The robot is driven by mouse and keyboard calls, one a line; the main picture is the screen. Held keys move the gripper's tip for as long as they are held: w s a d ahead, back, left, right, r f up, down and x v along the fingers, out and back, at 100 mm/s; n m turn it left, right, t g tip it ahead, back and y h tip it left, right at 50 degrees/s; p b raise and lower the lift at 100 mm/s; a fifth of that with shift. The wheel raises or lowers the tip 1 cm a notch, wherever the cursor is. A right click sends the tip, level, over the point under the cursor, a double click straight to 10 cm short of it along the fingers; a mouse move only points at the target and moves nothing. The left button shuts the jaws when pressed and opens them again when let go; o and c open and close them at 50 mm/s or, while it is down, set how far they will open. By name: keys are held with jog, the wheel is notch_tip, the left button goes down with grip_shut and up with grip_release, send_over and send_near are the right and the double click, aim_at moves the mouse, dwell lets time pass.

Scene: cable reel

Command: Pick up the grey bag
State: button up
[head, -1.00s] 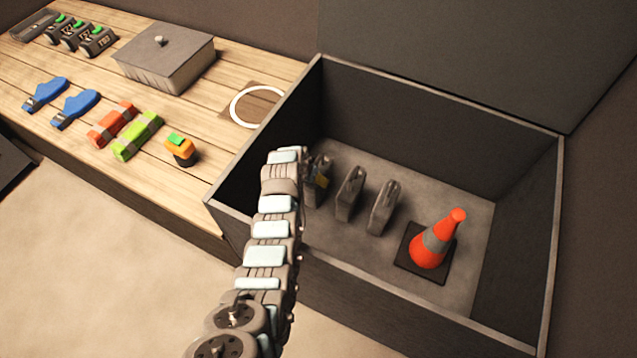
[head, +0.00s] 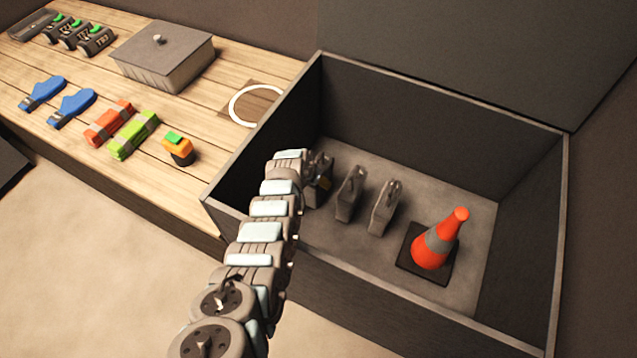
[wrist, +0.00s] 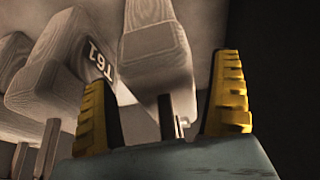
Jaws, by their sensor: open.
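Several grey bags stand upright on the floor of a dark open box. In the head view a middle bag (head: 350,195) and a right bag (head: 385,209) show clearly. In the wrist view my gripper (wrist: 163,108) is open, with one yellow finger on each side of a grey bag (wrist: 155,58). That bag's handle lies between the fingers; I cannot tell whether they touch it. Another grey bag (wrist: 62,72) stands to the left.
The box's walls (head: 440,122) surround the bags. An orange cone (head: 437,243) stands to their right. A wooden bench (head: 205,120) at left holds a lidded grey box (head: 163,60), blue items, red and green items and a white ring (head: 233,106).

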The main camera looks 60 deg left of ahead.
jog(key=c, duration=1.4)
jog(key=shift+o, duration=0.2)
jog(key=shift+r, duration=0.15)
